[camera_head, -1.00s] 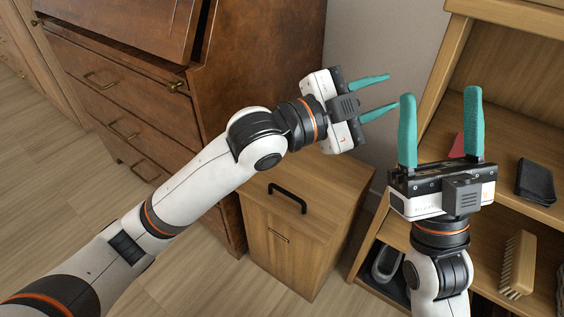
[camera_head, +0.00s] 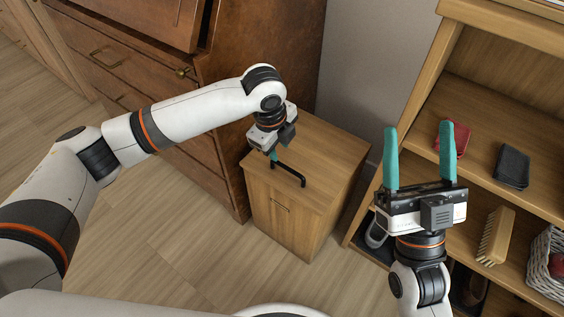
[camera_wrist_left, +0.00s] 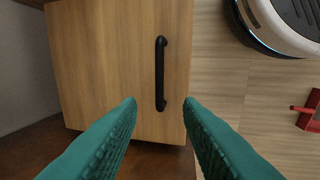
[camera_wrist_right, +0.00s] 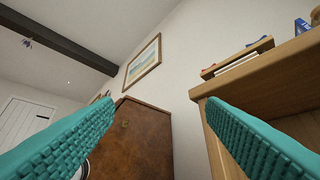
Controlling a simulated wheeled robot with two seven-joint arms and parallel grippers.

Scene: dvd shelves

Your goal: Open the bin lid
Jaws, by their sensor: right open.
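The wooden bin (camera_head: 281,222) stands on the floor between the dark cabinet and the shelf unit. Its lid (camera_head: 325,160) looks shut, with a black bar handle (camera_head: 289,174) on top. My left gripper (camera_head: 274,155) points down over the lid by one end of the handle. In the left wrist view, its teal fingers (camera_wrist_left: 160,103) are apart, with the handle (camera_wrist_left: 160,75) lying lengthwise between and ahead of them. The fingers do not hold it. My right gripper (camera_head: 419,158) is open and empty, pointing up in front of the shelves.
A dark wooden cabinet (camera_head: 130,85) stands left of the bin. The shelf unit (camera_head: 498,115) at right holds a red wallet (camera_head: 452,139), a black wallet (camera_head: 512,167), a brush (camera_head: 496,236) and a white basket (camera_head: 547,265).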

